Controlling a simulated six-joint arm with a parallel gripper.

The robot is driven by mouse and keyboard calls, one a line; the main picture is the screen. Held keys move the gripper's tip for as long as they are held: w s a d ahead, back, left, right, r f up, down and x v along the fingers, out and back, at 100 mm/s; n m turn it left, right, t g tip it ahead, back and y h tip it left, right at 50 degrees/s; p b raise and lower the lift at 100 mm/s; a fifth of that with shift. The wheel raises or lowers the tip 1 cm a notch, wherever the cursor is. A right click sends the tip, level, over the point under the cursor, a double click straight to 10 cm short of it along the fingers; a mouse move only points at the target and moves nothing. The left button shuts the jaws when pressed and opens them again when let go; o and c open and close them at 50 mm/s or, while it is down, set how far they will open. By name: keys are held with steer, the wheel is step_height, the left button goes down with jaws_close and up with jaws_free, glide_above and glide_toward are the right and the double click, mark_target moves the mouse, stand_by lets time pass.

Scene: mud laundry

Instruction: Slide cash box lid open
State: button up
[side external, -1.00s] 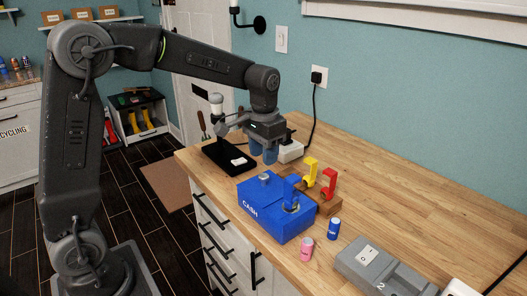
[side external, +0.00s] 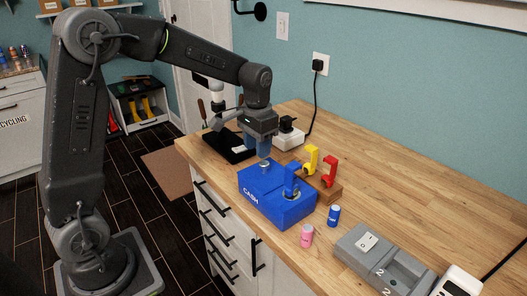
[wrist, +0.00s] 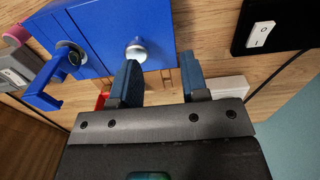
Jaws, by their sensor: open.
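The blue cash box (side external: 282,207), marked CASH, stands on the wooden counter near its front edge. A round silver knob (side external: 264,167) rises from its top. My gripper (side external: 258,154) is open and empty, with its blue fingers at the box's far left side, close to the knob. In the wrist view my gripper (wrist: 160,60) shows two fingers spread apart. The knob (wrist: 136,50) appears just beyond the left fingertip, not between the fingers. Contact with the knob cannot be told. A blue upright fitting (side external: 290,182) by a round silver part stands on the box's right part.
A wooden block with yellow (side external: 311,158) and red (side external: 329,171) upright pieces stands behind the box. Pink (side external: 307,236) and blue (side external: 334,215) cans stand at its right. The counter's back right is clear.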

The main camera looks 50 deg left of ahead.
mark_target(264, 163)
steer(key=a, duration=0.6)
steer(key=d, duration=0.8)
steer(key=shift+d, duration=0.35)
steer(key=shift+f, duration=1.5)
steer(key=shift+c, duration=0.5)
steer(key=c, duration=0.7)
steer(key=shift+o, duration=0.2)
